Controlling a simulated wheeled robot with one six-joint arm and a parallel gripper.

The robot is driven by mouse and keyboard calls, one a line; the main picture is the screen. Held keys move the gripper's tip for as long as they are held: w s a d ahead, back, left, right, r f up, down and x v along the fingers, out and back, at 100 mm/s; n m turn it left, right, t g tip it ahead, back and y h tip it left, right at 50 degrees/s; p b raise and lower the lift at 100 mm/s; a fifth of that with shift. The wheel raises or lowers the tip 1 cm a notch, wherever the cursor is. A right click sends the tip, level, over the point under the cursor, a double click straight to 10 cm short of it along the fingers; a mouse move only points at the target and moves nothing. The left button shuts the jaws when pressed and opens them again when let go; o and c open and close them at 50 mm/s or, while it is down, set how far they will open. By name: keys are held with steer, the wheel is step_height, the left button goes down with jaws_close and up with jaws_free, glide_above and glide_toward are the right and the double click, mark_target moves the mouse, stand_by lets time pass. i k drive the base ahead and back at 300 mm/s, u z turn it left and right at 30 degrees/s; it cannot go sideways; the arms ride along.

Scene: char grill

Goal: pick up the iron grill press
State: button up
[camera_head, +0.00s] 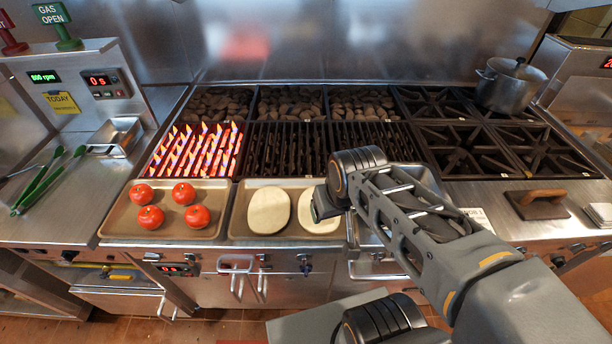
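The iron grill press (537,208) is a dark flat plate with a brown wooden handle. It lies on the steel counter at the right, below the black burners. My gripper (318,208) is far to its left, above the right-hand pale round piece on a tray. The gripper is small and seen from behind at the end of my arm, so its fingers are not clear. I see nothing held in it. My arm crosses the picture between the gripper and the lower right.
Four-burner range (480,149) with a steel pot (509,86) stands behind the press. The glowing grill section (197,150) is at left. Trays hold several tomatoes (183,194) and two pale rounds (269,211). Green tongs (40,188) lie far left.

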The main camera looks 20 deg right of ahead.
mark_target(537, 204)
steer(key=k, duration=0.5)
steer(key=u, duration=2.9)
steer(key=k, duration=1.5)
steer(key=z, duration=3.55)
